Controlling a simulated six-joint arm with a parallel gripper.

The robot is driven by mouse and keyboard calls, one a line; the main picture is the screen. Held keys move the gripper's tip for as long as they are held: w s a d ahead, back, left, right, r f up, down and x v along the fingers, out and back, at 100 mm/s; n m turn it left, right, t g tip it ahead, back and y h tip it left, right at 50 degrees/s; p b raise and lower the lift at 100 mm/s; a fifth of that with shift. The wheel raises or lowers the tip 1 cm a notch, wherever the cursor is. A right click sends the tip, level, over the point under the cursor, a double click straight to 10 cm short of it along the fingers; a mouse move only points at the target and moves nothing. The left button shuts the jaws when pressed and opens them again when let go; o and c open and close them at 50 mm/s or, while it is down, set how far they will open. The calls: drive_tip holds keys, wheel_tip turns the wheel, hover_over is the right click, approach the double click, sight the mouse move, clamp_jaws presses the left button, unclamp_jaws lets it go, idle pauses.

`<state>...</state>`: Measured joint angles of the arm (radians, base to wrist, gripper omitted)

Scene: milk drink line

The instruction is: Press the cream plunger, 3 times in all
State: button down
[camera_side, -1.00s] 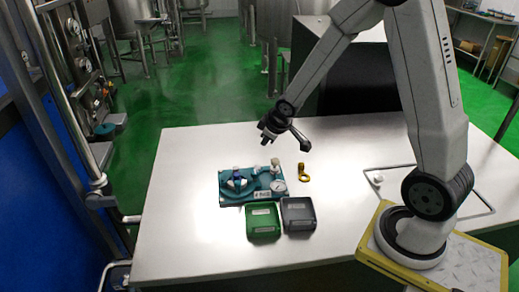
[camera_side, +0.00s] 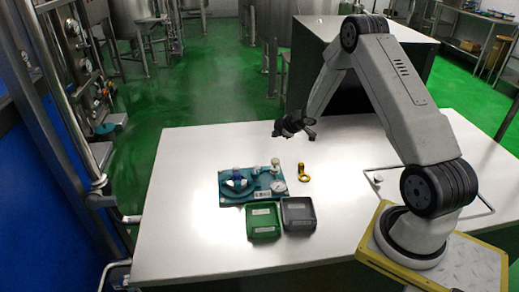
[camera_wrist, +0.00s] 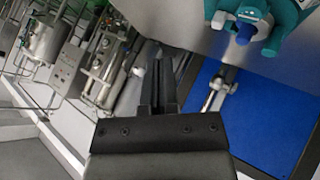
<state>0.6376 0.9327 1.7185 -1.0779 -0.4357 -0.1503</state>
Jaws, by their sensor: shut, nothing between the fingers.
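The cream plunger (camera_side: 275,163) stands upright as a small pale knob at the back right of the teal fixture (camera_side: 250,198) in the side view. My gripper (camera_side: 278,131) is above and behind it in that picture, clear of it and tilted away from straight down. In the wrist view my gripper (camera_wrist: 160,82) is shut with nothing held. The teal fixture also shows at the top right there (camera_wrist: 285,14), with a blue part (camera_wrist: 245,33) on it. I cannot make out the plunger in the wrist view.
A round gauge (camera_side: 278,187) sits on the fixture's front right. A green tray (camera_side: 263,236) and a dark grey tray (camera_side: 298,226) stand in front. The white table (camera_side: 180,220) is clear at left.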

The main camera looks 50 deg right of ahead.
sight(277, 161)
drive_tip(key=shift+d+f, duration=0.5)
drive_tip(key=shift+f, duration=0.05)
drive_tip(key=shift+f, duration=0.15)
drive_tip(key=shift+f, duration=4.2)
